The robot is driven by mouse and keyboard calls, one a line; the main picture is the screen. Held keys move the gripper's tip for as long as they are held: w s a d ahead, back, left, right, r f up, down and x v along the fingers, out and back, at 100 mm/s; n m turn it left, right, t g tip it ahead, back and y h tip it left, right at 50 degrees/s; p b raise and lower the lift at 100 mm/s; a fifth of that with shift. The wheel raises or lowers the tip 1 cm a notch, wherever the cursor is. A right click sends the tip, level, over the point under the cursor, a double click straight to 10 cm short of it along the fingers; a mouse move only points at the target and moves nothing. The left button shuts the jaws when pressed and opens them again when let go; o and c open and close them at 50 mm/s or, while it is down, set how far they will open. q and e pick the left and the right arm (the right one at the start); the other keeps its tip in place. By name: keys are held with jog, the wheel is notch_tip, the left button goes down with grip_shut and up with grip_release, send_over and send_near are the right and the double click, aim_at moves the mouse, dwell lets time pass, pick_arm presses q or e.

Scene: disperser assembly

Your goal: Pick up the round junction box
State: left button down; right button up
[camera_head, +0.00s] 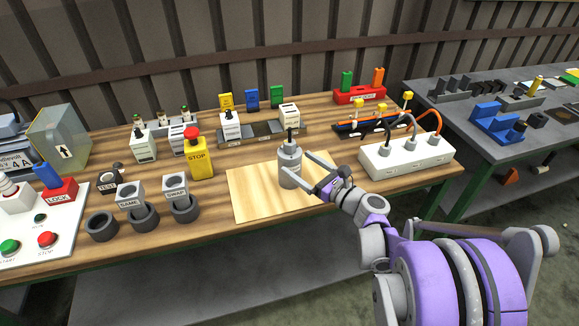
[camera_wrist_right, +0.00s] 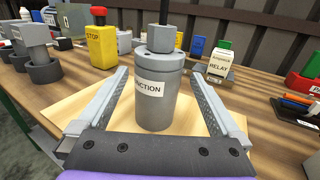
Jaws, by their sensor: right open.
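The round junction box (camera_head: 289,168) is a grey cylinder with a dark stem on top. It stands upright on the light wooden board near the table's front edge. In the right wrist view the junction box (camera_wrist_right: 155,98) shows a white label reading "...NCTION". My right gripper (camera_head: 307,170) is open and comes in from the right at the box. In the right wrist view, the fingers of my right gripper (camera_wrist_right: 160,95) lie on either side of the box, with gaps to it. My left gripper is not in view.
The light wooden board (camera_head: 250,205) is otherwise clear. A yellow stop button (camera_head: 200,160) stands to the left, with grey round holders (camera_head: 103,227) nearer the front. A white socket strip (camera_head: 405,160) with cables lies to the right. Racks with labelled parts stand behind.

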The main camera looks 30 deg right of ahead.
aim_at(289, 158)
jog(key=x, duration=0.4)
jog(key=shift+w+a, duration=0.2)
jog(key=shift+w, duration=0.1)
grip_shut()
